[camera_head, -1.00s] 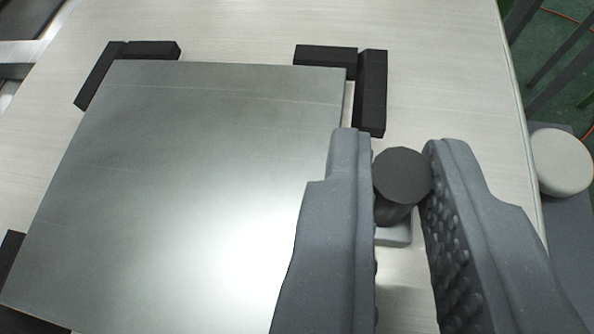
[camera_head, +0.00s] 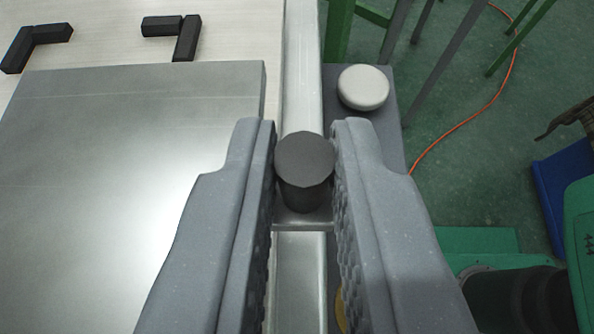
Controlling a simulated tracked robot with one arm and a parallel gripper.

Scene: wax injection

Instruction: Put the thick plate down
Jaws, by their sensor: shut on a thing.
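The thick plate (camera_head: 110,170) is a grey metal slab that fills the left of the view, its near part cut off by the frame. A dark round knob (camera_head: 305,160) stands on a small metal tab (camera_head: 303,224) at the plate's right side. My gripper (camera_head: 303,150) is shut on this knob, one grey finger on each side. The plate appears raised above the table, with its right edge close to the table's edge. My fingers hide part of that right edge.
Black corner blocks (camera_head: 172,27) and (camera_head: 38,45) lie on the pale table (camera_head: 235,30) beyond the plate. A metal rail (camera_head: 303,70) runs along the table's right edge. Right of it are a white round button (camera_head: 363,87), green floor, an orange cable (camera_head: 470,120) and a green machine (camera_head: 580,240).

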